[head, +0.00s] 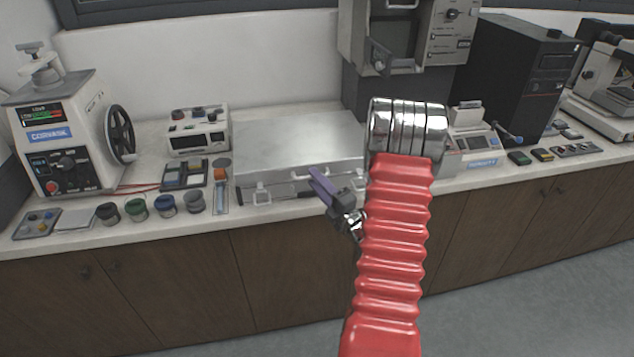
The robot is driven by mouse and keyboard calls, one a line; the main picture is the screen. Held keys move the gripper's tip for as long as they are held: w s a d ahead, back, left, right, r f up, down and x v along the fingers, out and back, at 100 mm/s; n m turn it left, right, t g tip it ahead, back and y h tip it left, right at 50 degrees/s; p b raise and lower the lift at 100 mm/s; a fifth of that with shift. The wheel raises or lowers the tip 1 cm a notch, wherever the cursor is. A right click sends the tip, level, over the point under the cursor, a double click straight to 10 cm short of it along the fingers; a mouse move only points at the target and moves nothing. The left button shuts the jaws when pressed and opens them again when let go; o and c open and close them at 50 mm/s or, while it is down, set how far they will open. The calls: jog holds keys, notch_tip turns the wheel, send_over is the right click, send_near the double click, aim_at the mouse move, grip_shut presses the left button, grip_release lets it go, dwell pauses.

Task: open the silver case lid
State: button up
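The silver case (298,143) lies flat on the white counter with its lid down. Its front face shows a latch (262,193) on the left and a handle near the middle. My gripper (318,180), with purple fingers, is at the front of the case, close to the handle. From this angle I cannot tell whether it touches the case or how far apart its fingers are. My red, ribbed arm covers the right end of the case.
Several small jars (165,205) and a dark sample tray (182,174) stand left of the case. A white instrument (198,131) is behind them. A press head (400,45) overhangs behind the case's right side. The floor in front of the cabinets is clear.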

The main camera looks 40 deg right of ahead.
grip_shut()
dwell(0.4)
